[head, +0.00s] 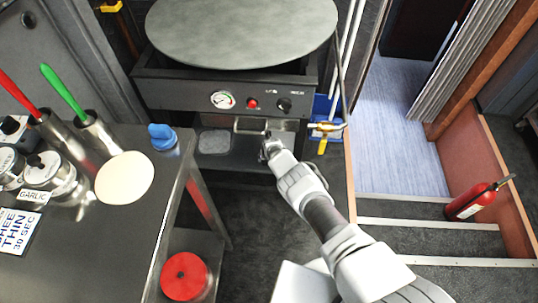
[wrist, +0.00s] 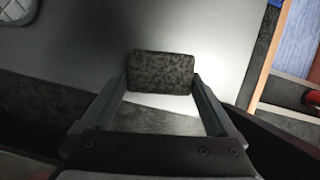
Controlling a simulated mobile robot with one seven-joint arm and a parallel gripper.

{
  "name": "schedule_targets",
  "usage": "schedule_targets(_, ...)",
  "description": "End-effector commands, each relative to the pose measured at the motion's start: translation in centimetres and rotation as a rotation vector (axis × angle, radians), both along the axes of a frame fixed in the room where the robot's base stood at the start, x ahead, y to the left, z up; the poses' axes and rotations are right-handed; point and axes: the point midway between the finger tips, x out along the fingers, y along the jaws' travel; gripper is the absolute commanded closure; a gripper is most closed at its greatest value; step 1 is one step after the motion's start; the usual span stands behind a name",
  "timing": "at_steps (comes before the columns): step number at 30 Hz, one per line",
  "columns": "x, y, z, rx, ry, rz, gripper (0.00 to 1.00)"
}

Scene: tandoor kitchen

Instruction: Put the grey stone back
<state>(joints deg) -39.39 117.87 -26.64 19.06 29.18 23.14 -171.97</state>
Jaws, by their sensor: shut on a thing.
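The grey stone (wrist: 162,72) is a dark, speckled block with rounded corners in the wrist view. It sits between the two fingertips of my gripper (wrist: 161,82), which is shut on it. In the head view my gripper (head: 268,148) is low in front of the black oven (head: 190,95), at the right part of the opening under its control panel. I cannot make out the stone clearly there. A pale metal surface (wrist: 220,50) lies beyond the stone in the wrist view; I cannot tell whether the stone touches it.
A grey pad (head: 215,142) lies left in the opening. A metal handle (head: 250,124) is just above my gripper. A steel counter (head: 130,225) with a dough disc (head: 125,178) stands left. A blue bin (head: 322,112) is right of the oven. Steps and an extinguisher (head: 470,201) are right.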

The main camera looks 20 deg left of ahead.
Motion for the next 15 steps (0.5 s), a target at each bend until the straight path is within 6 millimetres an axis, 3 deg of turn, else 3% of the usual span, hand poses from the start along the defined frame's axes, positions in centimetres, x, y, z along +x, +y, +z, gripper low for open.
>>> schedule_targets(9,2.4,1.3,-0.6,0.003,-0.001,0.004,0.51)
schedule_targets(15,3.0,1.6,-0.3,0.004,0.002,0.004,0.51)
